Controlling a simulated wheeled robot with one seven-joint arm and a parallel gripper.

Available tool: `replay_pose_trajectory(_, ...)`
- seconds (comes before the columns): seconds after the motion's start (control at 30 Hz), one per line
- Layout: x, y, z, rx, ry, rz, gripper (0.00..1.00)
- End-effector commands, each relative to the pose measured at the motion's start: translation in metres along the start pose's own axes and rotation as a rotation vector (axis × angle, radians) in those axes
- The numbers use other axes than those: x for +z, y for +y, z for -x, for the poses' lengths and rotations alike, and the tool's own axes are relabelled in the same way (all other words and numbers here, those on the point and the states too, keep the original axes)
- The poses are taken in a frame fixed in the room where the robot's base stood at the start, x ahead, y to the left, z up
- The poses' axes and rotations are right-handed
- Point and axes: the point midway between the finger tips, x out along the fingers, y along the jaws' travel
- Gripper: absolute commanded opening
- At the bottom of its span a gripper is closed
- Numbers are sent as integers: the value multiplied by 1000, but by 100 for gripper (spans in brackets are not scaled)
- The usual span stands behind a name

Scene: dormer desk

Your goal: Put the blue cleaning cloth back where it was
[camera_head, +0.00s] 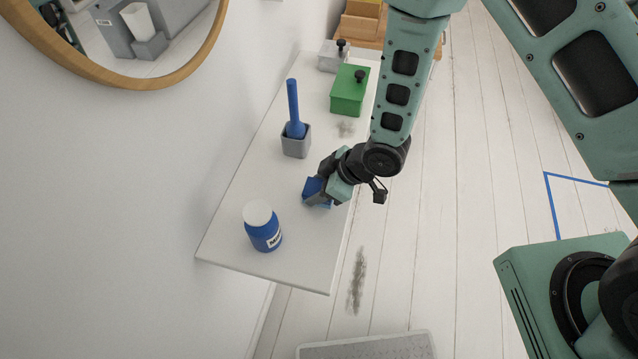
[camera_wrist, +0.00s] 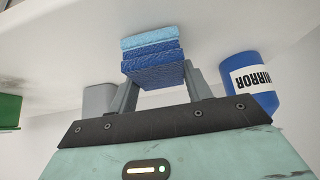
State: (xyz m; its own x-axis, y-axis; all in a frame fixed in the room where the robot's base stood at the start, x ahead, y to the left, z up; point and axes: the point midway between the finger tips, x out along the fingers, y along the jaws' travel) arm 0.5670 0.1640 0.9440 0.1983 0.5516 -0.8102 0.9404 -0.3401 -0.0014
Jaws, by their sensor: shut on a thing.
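The blue cleaning cloth (camera_wrist: 155,72) is a folded block, light blue on one layer and darker blue on the others. My gripper (camera_wrist: 157,92) is shut on it, with a grey finger on each side. In the head view the cloth (camera_head: 312,187) shows at the tip of my gripper (camera_head: 320,192), over the middle of the white desk top (camera_head: 240,205). My gripper hides part of it there. I cannot tell whether the cloth touches the desk.
A blue bottle with a white cap (camera_head: 263,232) stands nearer the desk's front end. A grey holder (camera_head: 296,146) with a blue-handled brush (camera_head: 293,105) stands behind the cloth. A green box (camera_head: 349,92) and grey box (camera_head: 333,57) are farther back. A grey smudge (camera_head: 345,128) marks the desk.

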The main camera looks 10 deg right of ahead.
Motion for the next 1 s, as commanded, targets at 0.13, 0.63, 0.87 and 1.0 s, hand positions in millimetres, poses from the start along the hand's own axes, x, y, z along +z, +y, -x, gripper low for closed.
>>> replay_pose_trajectory(0.13, 2, 1, -3, 2, 2, 0, 21)
replay_pose_trajectory(0.63, 2, 0, -4, 1, 1, 0, 71)
replay_pose_trajectory(0.87, 2, 1, 2, 2, 2, 0, 71)
replay_pose_trajectory(1.0, 2, 2, 20, 4, 2, -1, 71)
